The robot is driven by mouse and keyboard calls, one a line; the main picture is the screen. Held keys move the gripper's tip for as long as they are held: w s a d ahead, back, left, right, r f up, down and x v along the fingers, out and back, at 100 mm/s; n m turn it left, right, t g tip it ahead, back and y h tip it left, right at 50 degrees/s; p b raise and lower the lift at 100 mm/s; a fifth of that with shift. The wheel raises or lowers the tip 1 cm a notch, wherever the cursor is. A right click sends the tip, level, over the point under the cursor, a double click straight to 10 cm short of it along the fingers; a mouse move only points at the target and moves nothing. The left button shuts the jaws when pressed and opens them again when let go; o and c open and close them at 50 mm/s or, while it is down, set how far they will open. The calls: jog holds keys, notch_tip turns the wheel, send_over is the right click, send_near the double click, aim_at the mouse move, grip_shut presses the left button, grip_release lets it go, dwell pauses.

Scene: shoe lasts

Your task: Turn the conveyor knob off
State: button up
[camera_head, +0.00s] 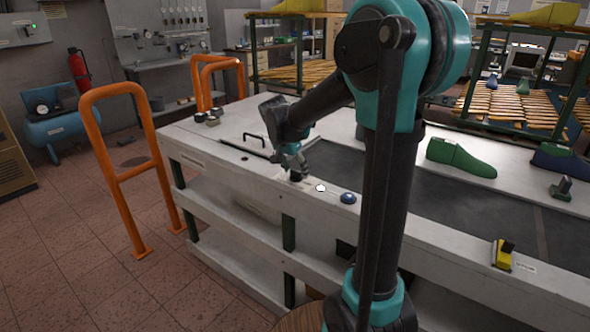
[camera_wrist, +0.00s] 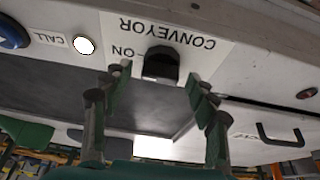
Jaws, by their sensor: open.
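The black conveyor knob (camera_wrist: 161,62) sits on a white plate lettered CONVEYOR, upside down in the wrist view. The word ON shows left of the knob; any marking on its other side is not visible. In the head view the knob (camera_head: 296,177) is a small dark shape on the table's front edge. My gripper (camera_wrist: 157,84) is open, with one fingertip on each side of the knob in the wrist view. I cannot tell whether they touch it. In the head view my gripper (camera_head: 292,163) points down just above the knob.
A white button (camera_head: 320,188) and a blue button (camera_head: 348,198) are beside the knob. A black handle (camera_head: 254,138) stands on the tabletop. A green shoe last (camera_head: 461,157) lies by the dark belt (camera_head: 460,205). A yellow switch box (camera_head: 502,255) is farther right. Orange rails (camera_head: 119,170) stand left.

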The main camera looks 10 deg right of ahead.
jog(key=c, duration=1.2)
jog(key=shift+o, duration=0.2)
jog(key=shift+n, duration=0.3)
jog(key=n, duration=0.1)
jog(key=n+t+y, duration=0.1)
jog(key=n, duration=0.1)
jog(key=shift+s+d+n, duration=0.1)
jog(key=shift+d+n, duration=0.05)
jog(key=shift+n, duration=0.15)
jog(key=n+y, duration=0.2)
jog(key=n, duration=0.2)
jog(key=shift+d+n, duration=0.1)
jog(key=shift+n, duration=0.2)
jog(key=n+y, duration=0.2)
jog(key=n, duration=0.3)
jog(key=shift+d, duration=0.15)
jog(key=shift+n+g+y, duration=0.4)
jog(key=shift+n+y, duration=0.3)
jog(key=shift+n, duration=1.3)
